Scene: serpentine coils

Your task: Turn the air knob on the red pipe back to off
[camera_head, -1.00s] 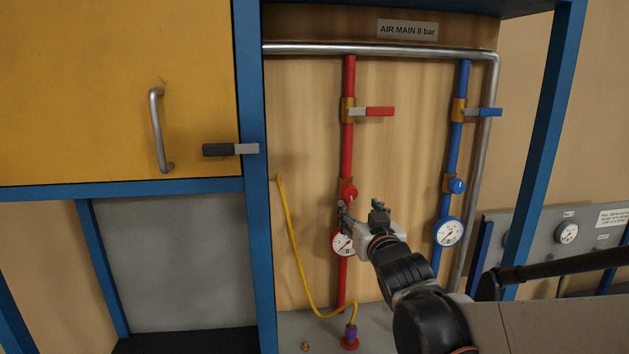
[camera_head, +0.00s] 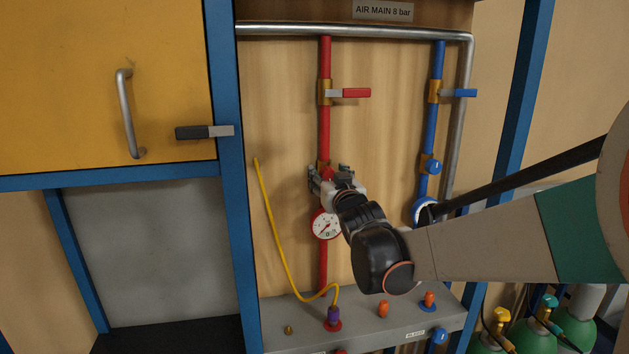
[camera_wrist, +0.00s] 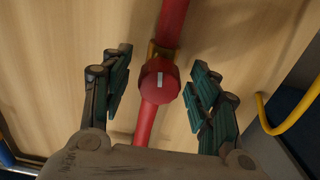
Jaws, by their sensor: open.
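The red air knob (camera_wrist: 160,81) sits on the red pipe (camera_wrist: 175,20), with a pale mark on its face. In the head view the knob (camera_head: 327,173) is mostly hidden behind my gripper, on the red pipe (camera_head: 324,130) above a white gauge (camera_head: 326,224). My gripper (camera_head: 329,176) is at the knob's height. In the wrist view my gripper (camera_wrist: 160,95) is open, one finger on each side of the knob, with clear gaps. The fingers do not appear to touch the knob or pipe.
A red-handled lever (camera_head: 350,93) stands higher on the red pipe. A blue pipe (camera_head: 433,130) with its own knob (camera_head: 432,166) is to the right. A yellow hose (camera_head: 273,225) hangs left, down to a purple fitting (camera_head: 333,315). A blue post (camera_head: 227,90) stands left.

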